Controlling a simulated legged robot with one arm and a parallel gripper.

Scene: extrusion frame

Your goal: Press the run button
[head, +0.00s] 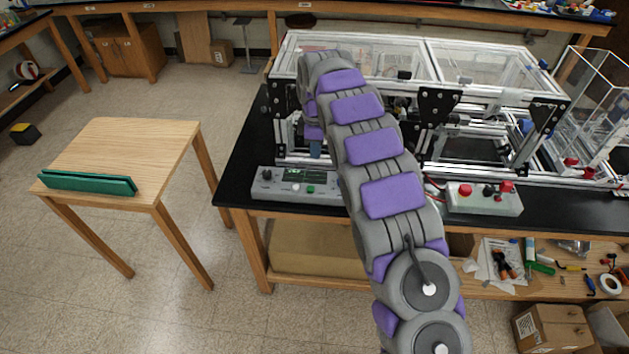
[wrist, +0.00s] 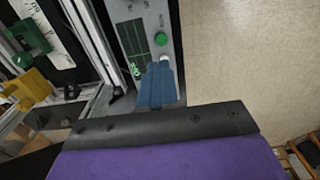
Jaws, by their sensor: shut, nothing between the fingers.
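A grey control box (head: 275,188) sits near the front edge of the black bench. It has a dark screen with green traces (head: 305,175) and a green button (head: 311,189). The wrist view shows the green button (wrist: 161,39) just ahead of my fingertips, with the screen (wrist: 133,40) to its left. A pale button (wrist: 165,59) is right at the fingertips, partly hidden by them. I cannot read which button is marked run. My gripper (head: 316,154) has blue fingers, shut and empty, above the box's back edge. The wrist view shows its fingertips (wrist: 160,68); contact cannot be told.
A clear-walled extrusion frame (head: 455,97) stands behind the box. Another grey box with red knobs (head: 484,198) is to the right.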

